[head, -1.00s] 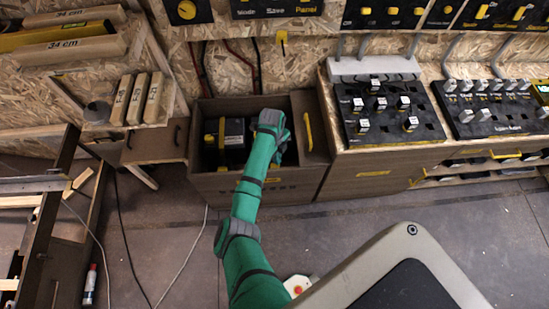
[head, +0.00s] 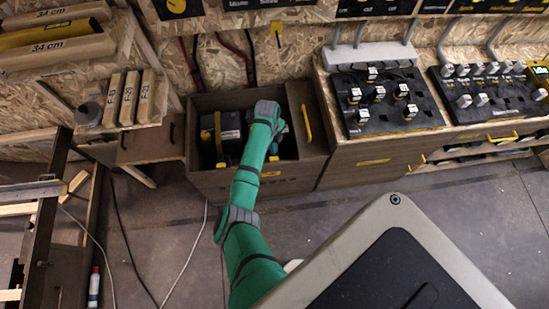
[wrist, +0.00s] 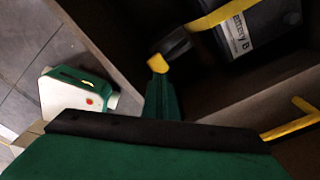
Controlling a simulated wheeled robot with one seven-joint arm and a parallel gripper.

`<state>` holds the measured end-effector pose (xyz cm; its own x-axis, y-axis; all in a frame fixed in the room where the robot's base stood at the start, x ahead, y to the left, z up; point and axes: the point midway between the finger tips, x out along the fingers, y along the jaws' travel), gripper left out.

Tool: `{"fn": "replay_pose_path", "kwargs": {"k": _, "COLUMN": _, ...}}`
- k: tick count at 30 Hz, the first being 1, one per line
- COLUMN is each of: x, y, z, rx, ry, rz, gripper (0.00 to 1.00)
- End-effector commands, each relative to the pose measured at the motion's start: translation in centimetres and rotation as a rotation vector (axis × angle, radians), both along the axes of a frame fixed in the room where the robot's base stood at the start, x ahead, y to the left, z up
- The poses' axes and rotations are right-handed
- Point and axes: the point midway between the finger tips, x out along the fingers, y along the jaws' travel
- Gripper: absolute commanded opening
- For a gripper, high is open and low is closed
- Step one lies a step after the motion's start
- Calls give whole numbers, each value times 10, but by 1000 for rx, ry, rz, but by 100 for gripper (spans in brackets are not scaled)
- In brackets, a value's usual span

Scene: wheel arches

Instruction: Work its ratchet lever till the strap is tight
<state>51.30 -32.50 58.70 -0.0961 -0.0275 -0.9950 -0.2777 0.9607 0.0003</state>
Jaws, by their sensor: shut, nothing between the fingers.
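A black battery (head: 229,126) with a yellow strap (head: 218,132) sits in an open wooden box (head: 215,186). In the wrist view the battery (wrist: 267,22), labelled "Battery B", is at the top right, with the yellow strap (wrist: 214,18) across it. A short dark lever with a yellow end (wrist: 170,47) sticks out from the strap's near side. My gripper (wrist: 160,76) is shut and empty, its tips close to the lever's yellow end. I cannot tell whether they touch. In the head view my wrist reaches into the box and the fingers are hidden.
The box walls stand close around my gripper. A yellow handle (head: 306,124) is on the panel at the box's right. A bench with black knob panels (head: 388,98) stands further right. A wooden frame (head: 45,215) and cables lie to the left. Floor in front is mostly clear.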

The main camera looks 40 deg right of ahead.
Motion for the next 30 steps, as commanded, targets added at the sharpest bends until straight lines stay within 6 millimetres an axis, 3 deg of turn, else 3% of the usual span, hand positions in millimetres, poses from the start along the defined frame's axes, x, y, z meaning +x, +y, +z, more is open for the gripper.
{"fn": "replay_pose_path", "kwargs": {"k": 12, "x": -1, "y": 5, "z": -42, "rx": 2, "ry": 2, "rz": 12, "gripper": 0}}
{"fn": "replay_pose_path", "kwargs": {"k": 30, "x": -3, "y": 3, "z": -53, "rx": 1, "ry": 1, "rz": 8, "gripper": 0}}
